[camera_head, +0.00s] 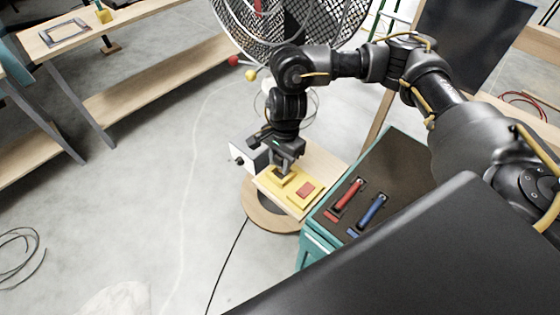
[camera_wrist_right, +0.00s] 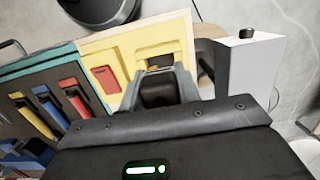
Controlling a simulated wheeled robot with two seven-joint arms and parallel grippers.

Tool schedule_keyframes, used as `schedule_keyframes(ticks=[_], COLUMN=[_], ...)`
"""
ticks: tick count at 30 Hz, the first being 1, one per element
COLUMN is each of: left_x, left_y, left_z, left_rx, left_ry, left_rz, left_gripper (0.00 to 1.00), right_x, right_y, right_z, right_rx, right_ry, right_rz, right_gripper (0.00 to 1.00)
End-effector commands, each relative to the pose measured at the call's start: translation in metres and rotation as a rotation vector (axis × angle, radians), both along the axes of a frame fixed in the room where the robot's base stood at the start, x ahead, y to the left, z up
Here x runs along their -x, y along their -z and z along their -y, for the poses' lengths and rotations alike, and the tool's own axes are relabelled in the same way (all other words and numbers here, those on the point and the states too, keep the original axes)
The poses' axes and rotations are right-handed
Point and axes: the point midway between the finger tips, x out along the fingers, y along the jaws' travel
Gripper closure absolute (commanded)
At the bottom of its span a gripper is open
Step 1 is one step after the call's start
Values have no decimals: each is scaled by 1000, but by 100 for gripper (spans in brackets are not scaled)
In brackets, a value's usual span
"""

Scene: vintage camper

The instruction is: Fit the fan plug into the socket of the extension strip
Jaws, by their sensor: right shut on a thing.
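The yellow extension strip (camera_head: 289,194) lies on a pale board and has a red switch (camera_head: 305,189). It also shows in the wrist view (camera_wrist_right: 125,66), with a dark socket opening by my fingers. My right gripper (camera_head: 284,168) points down over the strip's far left end. In the wrist view my right gripper (camera_wrist_right: 168,82) is shut on a dark thing, probably the fan plug (camera_wrist_right: 158,93), mostly hidden by the fingers. I cannot tell whether the plug is in the socket or just above it. The fan (camera_head: 290,25) stands behind. My left gripper is out of view.
A grey-white box with a black knob (camera_head: 246,157) stands just left of the strip. A green cabinet (camera_head: 318,232) with red and blue tools in a dark tray stands at the right. A round wooden base (camera_head: 262,220) is below. Benches stand at the left, with open floor between.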

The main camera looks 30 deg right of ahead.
Motion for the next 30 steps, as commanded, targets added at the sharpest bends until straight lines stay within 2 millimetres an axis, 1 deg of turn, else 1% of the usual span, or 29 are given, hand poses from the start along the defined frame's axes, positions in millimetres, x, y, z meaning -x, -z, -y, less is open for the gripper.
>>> schedule_keyframes(ticks=[1, 16, 30], left_x=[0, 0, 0], left_y=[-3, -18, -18], left_z=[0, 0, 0], left_rx=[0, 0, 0], left_ry=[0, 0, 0], left_rz=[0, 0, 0], left_gripper=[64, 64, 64], right_x=[0, 0, 0], right_y=[-4, -25, -26], right_z=[0, 0, 0], right_rx=[0, 1, 0], right_ry=[0, 1, 0], right_rz=[0, 1, 0], right_gripper=[95, 95, 95])
